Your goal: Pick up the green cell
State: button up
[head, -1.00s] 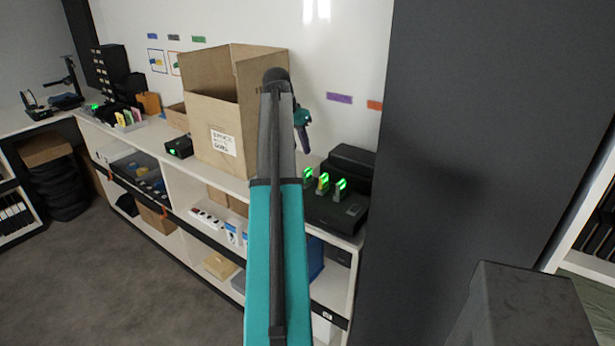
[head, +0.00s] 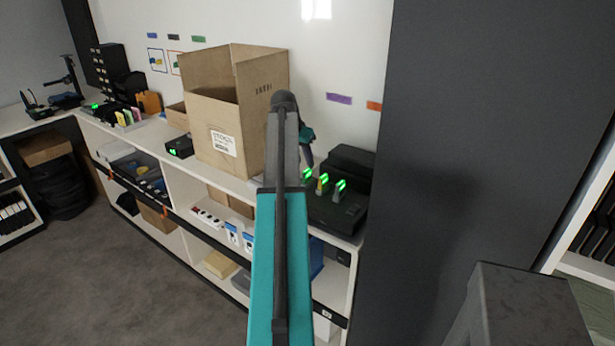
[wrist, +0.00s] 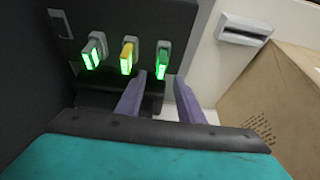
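The green cell (wrist: 162,63) stands in the dark charger (wrist: 75,25) at the right end of a row of three, in the wrist view. A yellow cell (wrist: 127,58) is beside it, and a grey cell (wrist: 92,52) is at the left end. My gripper (wrist: 160,78) is open and empty. Its two purple fingers point at the green cell, which appears beyond the tips and between them; I see no contact. In the head view my gripper (head: 306,162) is just above the green cell (head: 307,177), at the left end of the row.
A large open cardboard box (head: 212,118) stands on the counter left of my gripper; its side shows at the right in the wrist view (wrist: 285,95). A dark wall panel (head: 450,140) is right of the charger. A white wall rises behind.

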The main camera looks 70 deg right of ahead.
aim_at(307, 170)
jog(key=shift+x, duration=0.95)
jog(key=shift+p+x, duration=1.3)
jog(key=shift+x, duration=1.3)
jog(key=shift+w, duration=0.1)
grip_shut()
